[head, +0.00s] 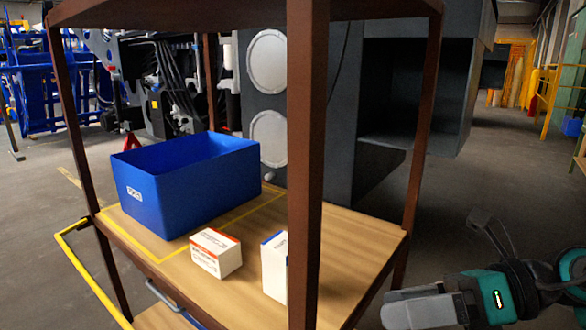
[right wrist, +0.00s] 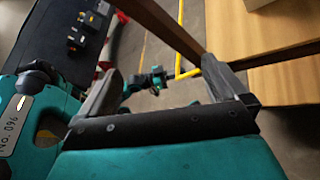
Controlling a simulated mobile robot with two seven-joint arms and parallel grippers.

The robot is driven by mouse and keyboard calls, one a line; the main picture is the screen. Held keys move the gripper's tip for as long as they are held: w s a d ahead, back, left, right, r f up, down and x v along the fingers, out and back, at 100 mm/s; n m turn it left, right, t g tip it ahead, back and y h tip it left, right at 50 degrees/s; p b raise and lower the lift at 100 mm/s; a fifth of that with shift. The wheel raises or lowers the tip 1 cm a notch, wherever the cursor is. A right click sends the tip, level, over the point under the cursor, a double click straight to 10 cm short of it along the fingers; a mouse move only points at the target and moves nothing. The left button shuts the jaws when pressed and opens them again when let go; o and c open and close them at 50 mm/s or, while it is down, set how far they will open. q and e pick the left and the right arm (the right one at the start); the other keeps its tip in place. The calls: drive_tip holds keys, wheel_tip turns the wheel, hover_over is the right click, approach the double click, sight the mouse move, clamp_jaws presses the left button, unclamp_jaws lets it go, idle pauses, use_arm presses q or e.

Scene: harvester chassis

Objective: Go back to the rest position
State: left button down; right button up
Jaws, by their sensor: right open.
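My right gripper (head: 430,265) is at the lower right of the head view, to the right of the brown-framed shelf (head: 425,120). Its two grey fingers are spread with nothing between them. In the right wrist view the same open fingers (right wrist: 160,68) show, empty, with floor and part of the wooden shelf beyond. My left gripper does not show in the head view. Small teal and dark parts appear between the fingers in the wrist view, too small to identify.
The wooden shelf board (head: 355,245) carries a blue box (head: 190,190), a white-and-orange carton (head: 216,253) and a white-and-blue carton (head: 273,268), partly hidden by the front post (head: 306,150). A yellow rail (head: 88,275) runs along the left. Dark machinery (head: 410,100) stands behind. Floor right of the shelf looks clear.

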drive_tip(key=w+d+f+n+t+h, duration=0.15)
drive_tip(key=f+n+t+h, duration=0.5)
drive_tip(key=n, duration=1.15)
drive_tip(key=w+d+f+n+t+h, duration=0.1)
drive_tip(key=d+f+n+t+h, duration=0.15)
drive_tip(key=f+n+t, duration=1.1)
drive_tip(key=s+a+f+m+g+h, duration=0.2)
drive_tip(key=s+a+f+g, duration=0.1)
drive_tip(key=s+f+g, duration=0.75)
use_arm(q)
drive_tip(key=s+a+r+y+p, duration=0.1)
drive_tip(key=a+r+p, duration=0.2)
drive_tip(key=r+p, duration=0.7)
drive_tip(key=p, duration=0.4)
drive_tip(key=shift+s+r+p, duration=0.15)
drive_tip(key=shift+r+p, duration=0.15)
use_arm(e)
drive_tip(key=d+r+h, duration=0.1)
drive_tip(key=d+r, duration=0.2)
drive_tip(key=r, duration=0.8)
drive_tip(key=shift+w+r+g, duration=0.35)
drive_tip(key=shift+g, duration=0.1)
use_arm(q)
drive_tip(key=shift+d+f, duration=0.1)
use_arm(e)
drive_tip(key=shift+n, duration=0.25)
